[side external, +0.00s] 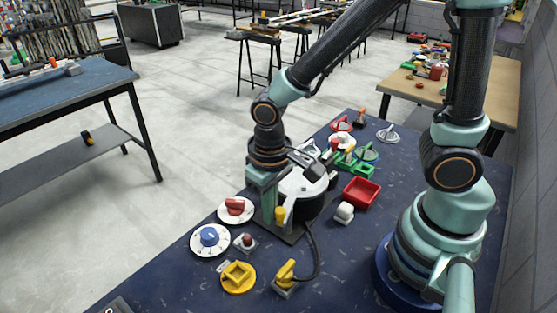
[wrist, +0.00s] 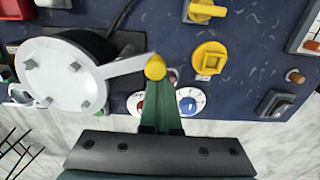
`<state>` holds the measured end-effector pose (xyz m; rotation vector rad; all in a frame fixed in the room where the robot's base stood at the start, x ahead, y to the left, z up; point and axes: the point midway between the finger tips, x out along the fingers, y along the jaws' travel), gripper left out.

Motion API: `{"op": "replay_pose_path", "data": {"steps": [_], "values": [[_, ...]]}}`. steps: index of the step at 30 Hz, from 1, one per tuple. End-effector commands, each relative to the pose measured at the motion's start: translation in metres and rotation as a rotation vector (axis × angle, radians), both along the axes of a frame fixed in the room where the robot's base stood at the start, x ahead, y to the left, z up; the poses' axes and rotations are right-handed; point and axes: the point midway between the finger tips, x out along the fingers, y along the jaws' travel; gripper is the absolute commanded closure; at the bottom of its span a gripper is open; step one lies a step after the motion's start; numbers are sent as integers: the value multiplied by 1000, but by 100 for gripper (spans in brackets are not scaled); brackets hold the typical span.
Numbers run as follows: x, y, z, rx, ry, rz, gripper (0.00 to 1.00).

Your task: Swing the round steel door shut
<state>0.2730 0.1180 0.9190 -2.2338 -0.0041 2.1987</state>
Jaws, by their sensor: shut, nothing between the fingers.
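The round steel door (wrist: 62,82) is a pale disc with several small blocks on its face, at the left in the wrist view. It overlaps a black round housing (wrist: 96,42), whose dark side shows past its upper right edge. A flat lever (wrist: 125,67) runs right from the door to a yellow knob (wrist: 155,68). In the side view the door (side external: 303,184) is partly hidden by my wrist. My gripper (wrist: 158,88) is shut and empty, its green fingertips right beside the knob; I cannot tell whether they touch. It also shows in the side view (side external: 267,216).
Dials, including a blue one (side external: 209,239), a yellow square fitting (side external: 238,277) and a yellow valve handle (side external: 286,275) stand near the housing. A red tray (side external: 361,192) and a white block (side external: 344,212) lie to its right. A dark cable curves close by.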

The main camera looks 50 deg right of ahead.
Motion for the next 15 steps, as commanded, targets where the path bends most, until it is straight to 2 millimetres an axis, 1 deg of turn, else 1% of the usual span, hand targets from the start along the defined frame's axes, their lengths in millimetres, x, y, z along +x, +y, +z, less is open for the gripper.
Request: {"op": "replay_pose_path", "data": {"steps": [1,3,5,7,9,15], "values": [[-9,-2,-3,-12,27,5,94],[-9,-2,-3,-12,28,6,72],[-9,-2,-3,-12,28,5,65],[-9,-2,-3,-12,28,4,56],[-9,-2,-3,-12,28,4,45],[-9,-3,-3,-13,29,2,45]]}}
